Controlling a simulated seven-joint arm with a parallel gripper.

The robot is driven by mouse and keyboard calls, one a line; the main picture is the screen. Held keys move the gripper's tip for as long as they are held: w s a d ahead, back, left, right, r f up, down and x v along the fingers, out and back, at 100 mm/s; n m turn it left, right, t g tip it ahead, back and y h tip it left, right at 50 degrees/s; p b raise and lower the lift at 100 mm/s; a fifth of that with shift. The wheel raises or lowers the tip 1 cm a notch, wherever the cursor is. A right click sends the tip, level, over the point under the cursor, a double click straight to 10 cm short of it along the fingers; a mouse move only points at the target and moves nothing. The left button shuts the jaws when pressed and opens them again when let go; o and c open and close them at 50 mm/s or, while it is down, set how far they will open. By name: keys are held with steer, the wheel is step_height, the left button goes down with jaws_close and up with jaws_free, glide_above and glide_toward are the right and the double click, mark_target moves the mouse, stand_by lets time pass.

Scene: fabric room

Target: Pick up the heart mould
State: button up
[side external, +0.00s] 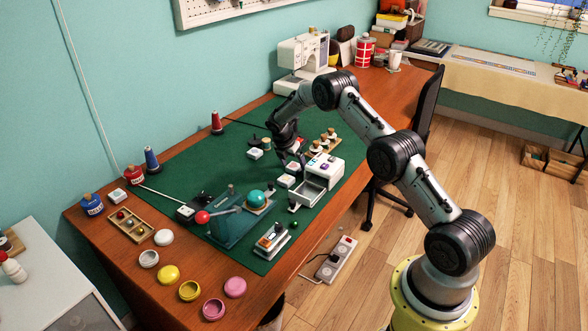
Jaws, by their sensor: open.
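My gripper (290,154) is over the green mat (180,172), left of the white drawer box, with its fingers pointing down. It is open, and no held object can be made out. Small pale blocks sit close to it: one block (293,167) just below the fingers, another block (286,181) nearer the camera, and a third block (255,153) to the left. I cannot tell which of these, if any, is the heart mould; the shapes on their tops are too small to read. My gripper partly hides the area behind it.
A white drawer box (325,170) with an open drawer (308,193) stands right of the gripper. A wooden rack (324,147) with several stamps is behind it. A blue press (232,217) with a red knob stands in front. Thread spools and colored round pots line the left.

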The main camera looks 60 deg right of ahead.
steer(key=c, duration=1.4)
steer(key=shift+r, duration=0.1)
steer(key=shift+c, duration=0.2)
